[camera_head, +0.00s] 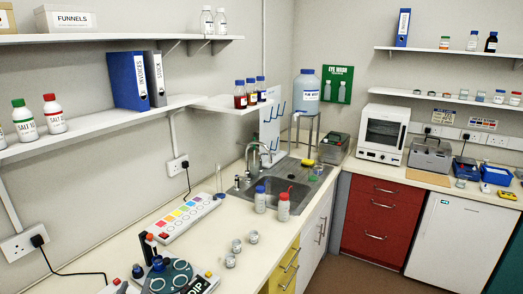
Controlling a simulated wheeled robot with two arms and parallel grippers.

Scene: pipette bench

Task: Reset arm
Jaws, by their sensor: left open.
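My right gripper is not in view.
The bench (105,246) carries a colour-block strip (188,216), several small jars (236,246) and two bottles, blue-capped (260,200) and red-capped (284,208). Beyond is a sink (290,178). A lower shelf (90,124) overhangs the left side. Bare bench lies around the jars.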

